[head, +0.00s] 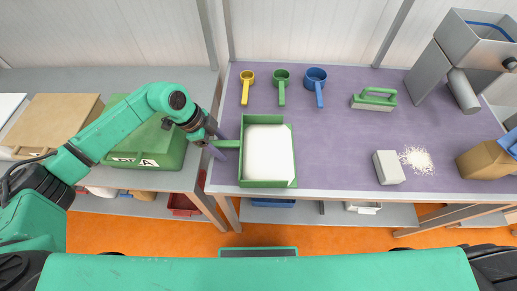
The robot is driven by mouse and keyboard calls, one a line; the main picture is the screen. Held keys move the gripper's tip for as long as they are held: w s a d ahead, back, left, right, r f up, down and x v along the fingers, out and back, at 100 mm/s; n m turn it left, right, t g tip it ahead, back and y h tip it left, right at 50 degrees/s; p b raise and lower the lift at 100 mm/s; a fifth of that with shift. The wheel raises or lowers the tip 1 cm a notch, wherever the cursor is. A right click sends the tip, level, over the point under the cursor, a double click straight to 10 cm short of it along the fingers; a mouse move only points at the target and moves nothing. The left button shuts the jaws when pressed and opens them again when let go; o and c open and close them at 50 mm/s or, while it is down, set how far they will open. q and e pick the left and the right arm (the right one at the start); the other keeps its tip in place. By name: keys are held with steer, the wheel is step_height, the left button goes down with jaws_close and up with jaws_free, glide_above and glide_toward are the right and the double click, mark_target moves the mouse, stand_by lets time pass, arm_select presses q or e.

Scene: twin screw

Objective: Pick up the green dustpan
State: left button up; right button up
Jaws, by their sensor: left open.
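The green dustpan (268,184) lies on the purple tabletop at its left side. My right gripper is not in view.
Yellow (247,78), green (282,79) and blue (316,78) scoops lie at the back. A green-handled brush (374,99), a grey block (389,167), spilled white grains (417,160) and a grey machine (462,55) are to the right. A green box (165,158) stands left.

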arm_select(q)
jaws_close()
stand_by(0.3)
